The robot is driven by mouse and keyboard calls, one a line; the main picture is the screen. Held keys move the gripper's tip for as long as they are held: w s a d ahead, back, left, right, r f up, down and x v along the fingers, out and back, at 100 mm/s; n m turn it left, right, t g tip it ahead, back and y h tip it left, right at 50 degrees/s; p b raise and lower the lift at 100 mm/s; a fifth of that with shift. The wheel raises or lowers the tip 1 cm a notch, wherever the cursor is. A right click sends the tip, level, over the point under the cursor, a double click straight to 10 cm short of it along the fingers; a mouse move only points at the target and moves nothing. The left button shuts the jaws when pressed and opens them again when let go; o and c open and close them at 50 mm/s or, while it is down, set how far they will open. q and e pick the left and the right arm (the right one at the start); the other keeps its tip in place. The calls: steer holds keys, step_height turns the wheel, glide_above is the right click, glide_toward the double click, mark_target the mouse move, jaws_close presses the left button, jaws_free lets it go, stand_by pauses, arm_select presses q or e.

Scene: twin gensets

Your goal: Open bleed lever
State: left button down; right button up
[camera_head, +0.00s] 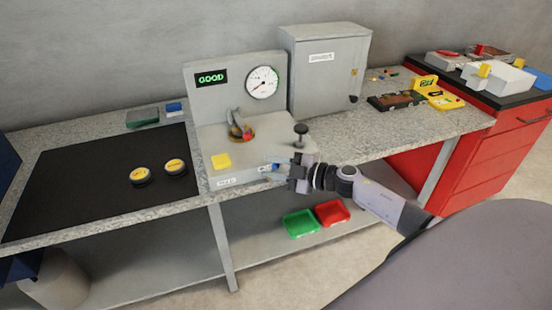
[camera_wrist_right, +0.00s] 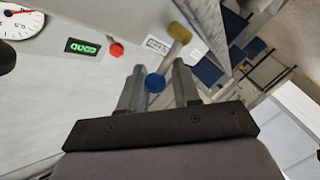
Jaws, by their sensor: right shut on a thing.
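The grey test stand (camera_head: 215,140) stands on the bench with a round gauge (camera_head: 262,82) and a green "GOOD" display (camera_head: 211,78). My right gripper (camera_head: 275,172) is at the stand's lower front edge. In the right wrist view, a round blue knob (camera_wrist_right: 155,83), apparently the bleed lever's end, sits between the fingers of my right gripper (camera_wrist_right: 157,78). The gripper is shut on it. My left gripper is not in view.
A grey cabinet (camera_head: 328,70) stands behind. Two yellow-topped round pieces (camera_head: 141,176) lie on the black mat (camera_head: 80,188). Green (camera_head: 300,223) and red (camera_head: 332,212) trays are on the lower shelf.

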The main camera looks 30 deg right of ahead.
steer(key=shift+d, duration=0.15)
steer(key=o, duration=1)
steer(key=shift+v, duration=3.55)
steer(key=shift+r, duration=0.1)
